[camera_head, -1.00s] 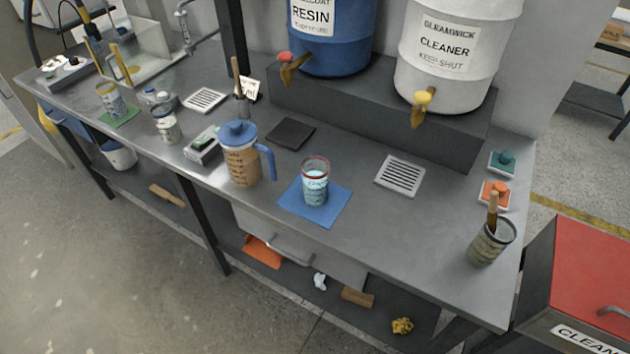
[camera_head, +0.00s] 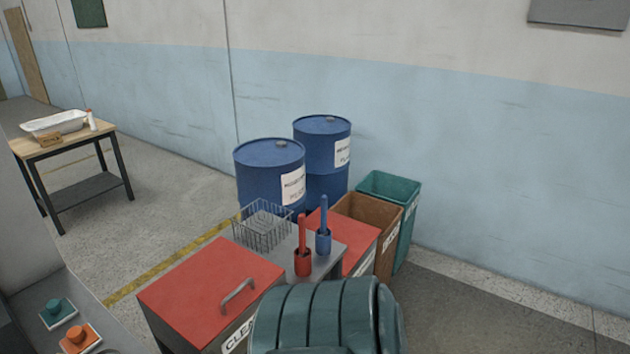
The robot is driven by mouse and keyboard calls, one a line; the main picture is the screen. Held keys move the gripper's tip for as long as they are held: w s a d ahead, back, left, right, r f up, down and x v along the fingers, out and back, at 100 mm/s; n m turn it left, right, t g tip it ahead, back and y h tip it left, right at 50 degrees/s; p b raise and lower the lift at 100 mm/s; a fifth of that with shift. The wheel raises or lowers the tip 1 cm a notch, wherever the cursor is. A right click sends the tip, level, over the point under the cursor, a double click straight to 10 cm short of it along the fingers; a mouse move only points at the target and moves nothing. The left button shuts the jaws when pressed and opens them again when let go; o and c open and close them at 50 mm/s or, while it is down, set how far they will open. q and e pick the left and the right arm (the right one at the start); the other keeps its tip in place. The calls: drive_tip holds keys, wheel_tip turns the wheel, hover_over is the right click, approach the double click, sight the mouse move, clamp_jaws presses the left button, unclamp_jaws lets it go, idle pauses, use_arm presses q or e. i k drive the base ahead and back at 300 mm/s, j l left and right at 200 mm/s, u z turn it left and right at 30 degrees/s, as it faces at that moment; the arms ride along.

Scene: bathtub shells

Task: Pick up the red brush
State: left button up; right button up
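The red brush (camera_head: 302,232) stands upright in a small dark red cup (camera_head: 303,263) on a grey stand top (camera_head: 283,251). Only its handle shows; its lower end is hidden in the cup. A blue brush (camera_head: 323,213) stands in a blue cup just right of and behind it. A dark green ribbed part, apparently my own arm, fills the bottom centre in front of the stand. Neither gripper shows in this view.
A red-lidded bin (camera_head: 205,290) with a handle stands left of the cups, and another red lid (camera_head: 345,240) right. A wire basket (camera_head: 263,228) sits behind. Blue drums (camera_head: 268,165), a brown bin (camera_head: 368,218) and a green bin (camera_head: 392,187) stand beyond.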

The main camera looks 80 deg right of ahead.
sight(302, 251)
drive_tip(key=z, duration=2.55)
